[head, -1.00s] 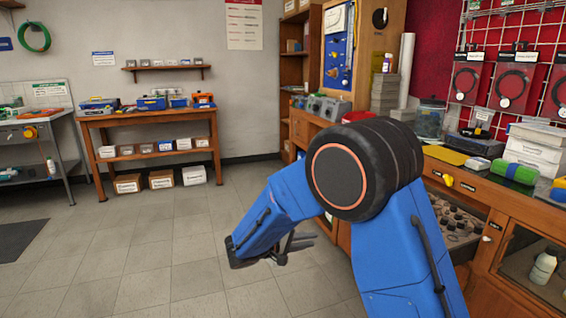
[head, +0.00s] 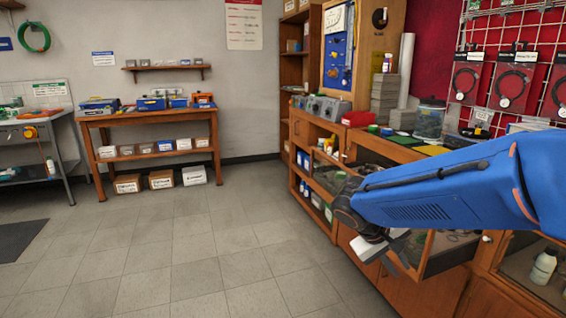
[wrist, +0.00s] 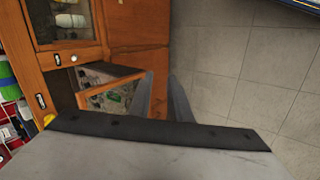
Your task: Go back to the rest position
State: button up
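My gripper (wrist: 161,80) shows in the wrist view as two grey fingers with a gap between them. It is open and nothing is held in it. In the head view, my arm reaches in from the right and my gripper hangs low at its left end, beside the wooden cabinets. An open drawer (head: 445,250) stands out below and behind the arm. The drawer also shows in the wrist view (wrist: 112,98), left of the fingers. My arm hides part of the counter and cabinet fronts.
A wooden bench (head: 155,119) with toolboxes stands at the back wall. A metal workbench (head: 62,125) is at the far left. The tiled floor (head: 190,250) between is clear. Cables hang on the red pegboard (head: 480,60) at right. A bottle (head: 543,265) stands in the lower right cabinet.

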jog(key=s+r+m+t+y, duration=0.1)
jog(key=s+y, duration=0.5)
jog(key=s, duration=1.2)
jog(key=shift+s+m+t+y, duration=0.4)
jog(key=shift+m+t, duration=0.2)
jog(key=shift+t, duration=0.4)
